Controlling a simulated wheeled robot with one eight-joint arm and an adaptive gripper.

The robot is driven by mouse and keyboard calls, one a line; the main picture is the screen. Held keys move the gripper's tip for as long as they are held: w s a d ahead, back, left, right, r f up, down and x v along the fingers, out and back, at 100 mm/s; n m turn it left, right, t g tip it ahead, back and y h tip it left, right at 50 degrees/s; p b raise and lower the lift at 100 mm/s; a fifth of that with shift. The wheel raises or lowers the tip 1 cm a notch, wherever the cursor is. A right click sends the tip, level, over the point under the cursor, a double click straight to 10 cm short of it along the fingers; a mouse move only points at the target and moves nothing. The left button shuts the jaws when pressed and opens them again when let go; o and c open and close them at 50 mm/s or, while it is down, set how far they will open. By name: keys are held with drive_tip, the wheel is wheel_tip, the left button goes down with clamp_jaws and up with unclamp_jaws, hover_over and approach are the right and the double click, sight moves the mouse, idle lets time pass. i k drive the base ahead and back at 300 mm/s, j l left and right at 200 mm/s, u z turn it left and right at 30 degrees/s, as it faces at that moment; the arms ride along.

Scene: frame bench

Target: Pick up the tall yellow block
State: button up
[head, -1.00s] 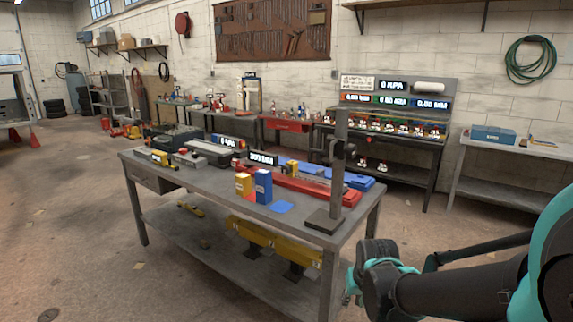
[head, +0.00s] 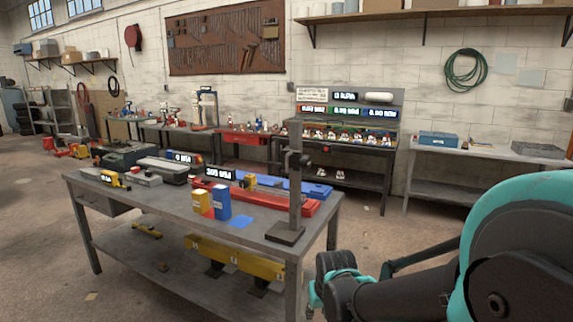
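A tall yellow block (head: 202,196) stands upright on the grey bench (head: 180,206), near its front edge. My arm comes in from the lower right, well away from the bench top. The end of the arm points down at the bottom edge; I cannot make out gripper fingers or anything held.
A dark upright post on a base (head: 285,234) stands at the bench's right end. Another bench with displays (head: 350,142) stands against the wall.

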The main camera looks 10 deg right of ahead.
sight(199, 198)
drive_tip(key=i+j, duration=0.15)
drive_tip(key=j, duration=0.2)
drive_tip(key=i+j, duration=0.15)
drive_tip(key=j, duration=0.2)
drive_tip(key=i+j, duration=0.2)
drive_tip(key=j, duration=0.1)
